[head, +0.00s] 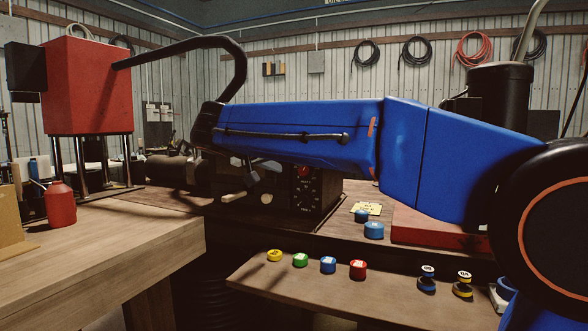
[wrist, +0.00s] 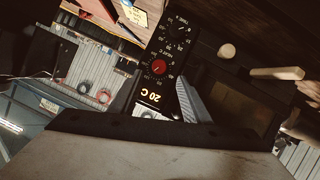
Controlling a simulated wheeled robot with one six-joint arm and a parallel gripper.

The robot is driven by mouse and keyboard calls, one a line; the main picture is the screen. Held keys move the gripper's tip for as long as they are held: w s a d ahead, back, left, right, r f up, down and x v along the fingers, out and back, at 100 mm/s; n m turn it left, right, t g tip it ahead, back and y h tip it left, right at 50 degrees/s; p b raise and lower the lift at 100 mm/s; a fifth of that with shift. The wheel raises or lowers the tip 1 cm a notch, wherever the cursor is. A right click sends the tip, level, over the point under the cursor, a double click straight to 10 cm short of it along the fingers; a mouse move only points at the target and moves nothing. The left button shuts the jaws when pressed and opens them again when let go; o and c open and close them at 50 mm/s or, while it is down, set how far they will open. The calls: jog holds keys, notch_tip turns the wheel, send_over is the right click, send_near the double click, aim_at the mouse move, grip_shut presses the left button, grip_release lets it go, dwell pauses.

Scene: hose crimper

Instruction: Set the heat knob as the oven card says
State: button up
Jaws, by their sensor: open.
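The oven (head: 322,192) is a dark box on the back bench, partly hidden behind my arm. Its red heat knob (head: 303,171) shows just below the arm; in the wrist view the red knob (wrist: 158,67) has a ring of pale marks. The lit display (wrist: 150,95) beside it reads 20 C, upside down. A black timer knob (wrist: 180,28) is on the same panel. A yellow card (head: 367,208) lies right of the oven; it also shows in the wrist view (wrist: 134,13), its writing too small to read. My gripper (head: 254,177) is open, left of the knob and apart from it.
Yellow, green, blue and red round pieces (head: 329,265) stand on the front shelf. Blue caps (head: 374,230) stand near the card. A red press (head: 88,85) and a red bottle (head: 60,203) are at left. A pale handle (wrist: 278,73) juts beside the oven panel.

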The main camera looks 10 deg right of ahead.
jog(key=v, duration=0.9)
jog(key=shift+a, duration=0.1)
